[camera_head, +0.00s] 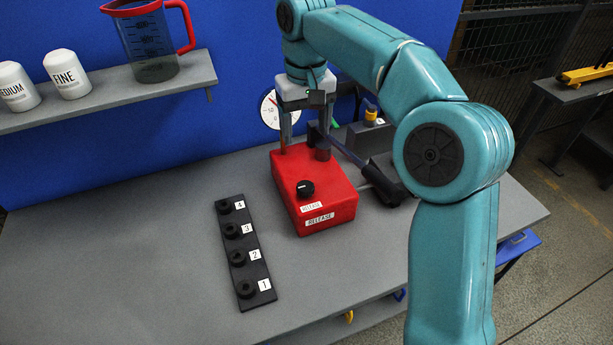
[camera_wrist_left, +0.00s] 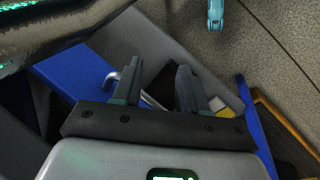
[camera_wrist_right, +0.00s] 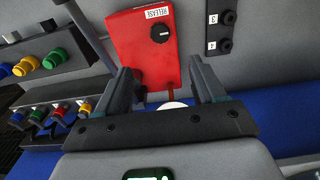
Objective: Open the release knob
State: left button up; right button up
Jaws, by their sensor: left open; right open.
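The release knob (camera_head: 305,189) is a round black knob with a white mark, on top of a red box (camera_head: 330,212) labelled RELEASE. The knob also shows in the right wrist view (camera_wrist_right: 160,34), beyond the fingers. My right gripper (camera_head: 306,143) is open and empty, pointing down over the back of the red box, behind the knob and apart from it. Its two fingers (camera_wrist_right: 160,78) are spread in the right wrist view. My left gripper (camera_wrist_left: 158,76) is out of the head view; in its wrist view it is open and empty.
A black strip (camera_head: 262,270) with several numbered pegs lies left of the box. A black-handled lever (camera_head: 380,185) is right of it, and a dial (camera_head: 269,110) behind. A shelf (camera_head: 110,95) holds a jug (camera_head: 150,45) and white weights. The table's left side is clear.

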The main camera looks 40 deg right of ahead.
aim_at(306, 187)
jog(key=f, duration=0.7)
jog(key=f+b, duration=0.1)
jog(key=f, duration=0.7)
jog(key=shift+w+d+f, duration=0.15)
jog(key=shift+d+f, duration=0.05)
jog(key=shift+f, duration=0.4)
jog(key=shift+s+a, duration=0.2)
jog(key=shift+s, duration=0.05)
jog(key=shift+w+d+f, duration=0.15)
jog(key=shift+w+f, duration=0.05)
jog(key=c, duration=1.1)
